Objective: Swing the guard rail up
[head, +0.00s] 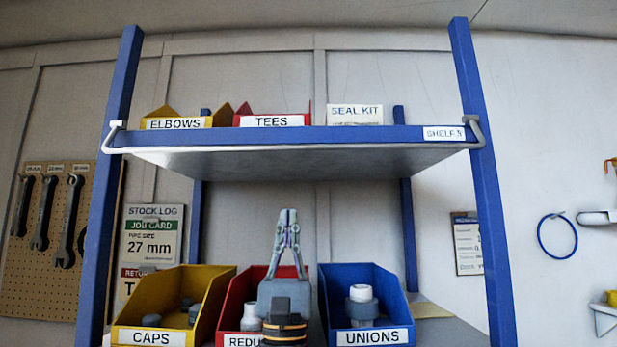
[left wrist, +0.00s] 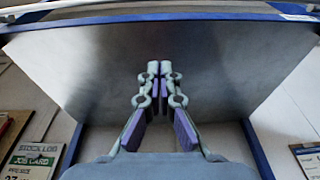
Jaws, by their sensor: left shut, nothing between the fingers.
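The guard rail (head: 125,150) is a pale bar with bent ends, pivoted at a white bracket by each front post. It hangs low along the front edge of the upper shelf (head: 300,134), marked SHELF 3. A pale bar at the top of the left wrist view (left wrist: 40,7) looks like the same rail. My left gripper (head: 288,213) points up below the shelf, in front of the rack, with its fingertips together and nothing between them. It also shows in the left wrist view (left wrist: 159,68), against the shelf's underside. It appears apart from the rail. My right gripper is out of view.
Elbows (head: 178,124), tees (head: 273,121) and seal kit (head: 355,115) containers stand on the upper shelf. Caps (head: 152,337), reducers and unions (head: 373,337) bins stand below, around my left arm. Blue posts (head: 110,200) bound both sides.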

